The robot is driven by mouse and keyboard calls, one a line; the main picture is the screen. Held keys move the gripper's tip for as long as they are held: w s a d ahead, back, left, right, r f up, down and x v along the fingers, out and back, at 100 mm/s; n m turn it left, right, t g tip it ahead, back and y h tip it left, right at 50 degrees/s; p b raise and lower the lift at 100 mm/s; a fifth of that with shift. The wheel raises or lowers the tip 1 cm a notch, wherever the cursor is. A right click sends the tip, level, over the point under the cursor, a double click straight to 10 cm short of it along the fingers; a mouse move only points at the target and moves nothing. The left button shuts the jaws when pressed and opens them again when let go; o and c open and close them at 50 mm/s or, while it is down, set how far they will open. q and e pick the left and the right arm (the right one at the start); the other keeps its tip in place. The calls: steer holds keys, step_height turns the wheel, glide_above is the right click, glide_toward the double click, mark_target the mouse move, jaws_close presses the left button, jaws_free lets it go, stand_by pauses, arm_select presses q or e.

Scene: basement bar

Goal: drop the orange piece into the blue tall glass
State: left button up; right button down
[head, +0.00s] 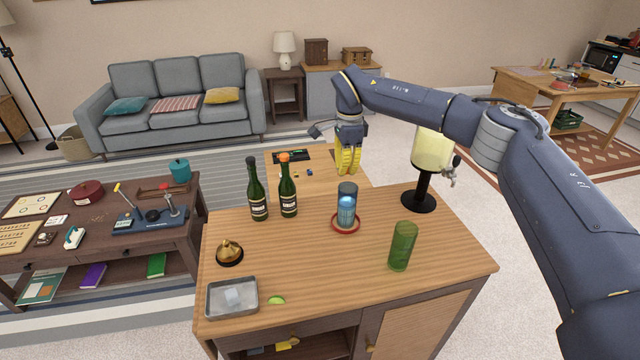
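The blue tall glass (347,190) stands upright on a red coaster (334,227) in the middle of the wooden bar top, with something pale blue inside its lower part. My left gripper is not in view.
Another green bottle (257,190) stands left of the glass. A green tumbler (403,246) stands front right, and a drink dispenser (433,155) behind it. A metal tray (231,311) with ice, a lime wedge (277,300) and a brass bell (229,251) are front left. The front middle is clear.

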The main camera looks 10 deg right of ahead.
steer(key=d+f+n, duration=0.2)
steer(key=d+f, duration=0.1)
steer(key=f, duration=0.2)
steer(key=shift+w+d+f, duration=0.15)
steer(key=shift+w+f, duration=0.2)
steer(key=shift+w, duration=0.1)
stand_by(0.4)
steer(key=c, duration=1.5)
jaws_free()
step_height(320, 180, up, 12)
